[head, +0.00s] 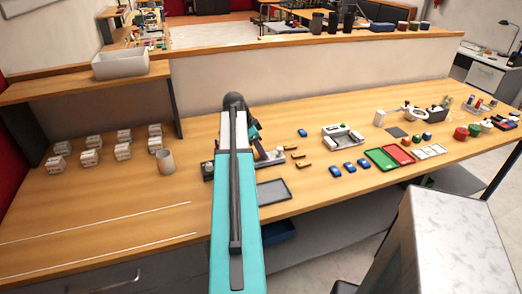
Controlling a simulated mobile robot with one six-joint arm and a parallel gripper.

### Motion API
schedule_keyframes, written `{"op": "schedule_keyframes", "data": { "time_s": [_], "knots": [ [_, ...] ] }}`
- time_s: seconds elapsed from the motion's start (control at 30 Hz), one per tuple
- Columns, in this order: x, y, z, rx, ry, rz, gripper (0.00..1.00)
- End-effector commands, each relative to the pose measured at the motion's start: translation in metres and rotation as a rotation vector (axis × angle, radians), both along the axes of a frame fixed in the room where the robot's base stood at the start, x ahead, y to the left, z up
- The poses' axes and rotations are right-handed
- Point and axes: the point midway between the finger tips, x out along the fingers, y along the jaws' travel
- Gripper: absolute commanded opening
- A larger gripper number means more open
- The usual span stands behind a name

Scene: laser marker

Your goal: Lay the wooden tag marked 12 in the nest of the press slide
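Several small brown wooden pieces lie on the bench just right of my arm, among them one (298,156) and one (303,164); they are too small for me to read any marking, so I cannot tell which is 12. A dark machine (268,157) stands behind my arm and is partly hidden by it. A light grey device (343,137) with an open front stands farther right. I cannot tell which of them holds the press slide, and no nest can be made out. My teal arm reaches over the bench; its gripper cannot be made out behind the arm and machine.
A dark flat tray (273,193) lies near the front edge. Several blue items (348,167), a green tray (381,158) and a red tray (399,154) lie to the right. The left front bench is clear.

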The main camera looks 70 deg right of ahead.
Motion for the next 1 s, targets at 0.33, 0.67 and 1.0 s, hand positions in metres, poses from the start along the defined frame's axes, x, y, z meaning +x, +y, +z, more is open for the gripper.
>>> {"op": "schedule_keyframes", "data": {
  "time_s": [0.33, 0.67, 1.0],
  "knots": [
    [0.002, 0.007, 0.012, 0.017, -0.001, -0.004, 0.41],
    [0.015, 0.015, 0.053, 0.010, -0.001, -0.002, 0.41],
    [0.029, 0.025, 0.094, 0.008, -0.001, -0.001, 0.41]
  ]
}}
